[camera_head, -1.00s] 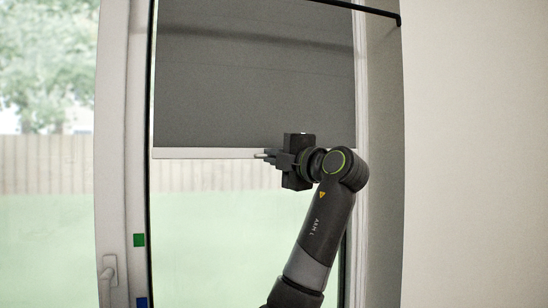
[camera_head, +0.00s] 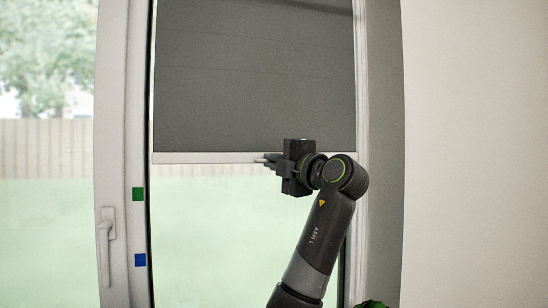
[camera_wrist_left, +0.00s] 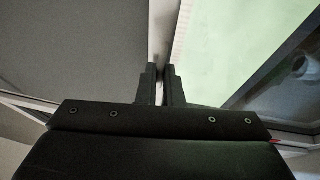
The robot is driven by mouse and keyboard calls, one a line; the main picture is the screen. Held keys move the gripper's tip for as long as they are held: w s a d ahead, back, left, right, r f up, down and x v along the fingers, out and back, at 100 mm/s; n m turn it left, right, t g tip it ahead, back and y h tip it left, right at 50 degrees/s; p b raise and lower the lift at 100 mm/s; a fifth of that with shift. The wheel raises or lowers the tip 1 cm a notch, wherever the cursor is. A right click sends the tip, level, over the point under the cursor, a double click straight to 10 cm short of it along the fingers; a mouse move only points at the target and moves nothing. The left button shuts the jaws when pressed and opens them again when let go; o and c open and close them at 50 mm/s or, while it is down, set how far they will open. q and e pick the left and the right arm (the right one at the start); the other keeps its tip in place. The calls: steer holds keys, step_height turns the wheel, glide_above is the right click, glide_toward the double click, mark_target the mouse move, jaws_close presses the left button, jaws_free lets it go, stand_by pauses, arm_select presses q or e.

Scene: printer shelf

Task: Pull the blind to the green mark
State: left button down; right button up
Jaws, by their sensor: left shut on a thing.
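The dark grey blind (camera_head: 250,80) hangs in the window, with its pale bottom bar (camera_head: 200,158) roughly level. The exact grip is partly hidden. My right gripper is not in view.
A white window handle (camera_head: 105,240) stands left of the marks. A plain wall (camera_head: 475,150) fills the right side.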

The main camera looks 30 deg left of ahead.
arm_select(q)
step_height(320, 180, down, 8)
steer(key=b, duration=0.5)
steer(key=c, duration=1.6)
jaws_free()
steer(key=shift+o, duration=0.2)
steer(key=shift+d, duration=0.1)
steer(key=b+v, duration=0.3)
steer(key=v, duration=1.4)
steer(key=shift+b, duration=0.35)
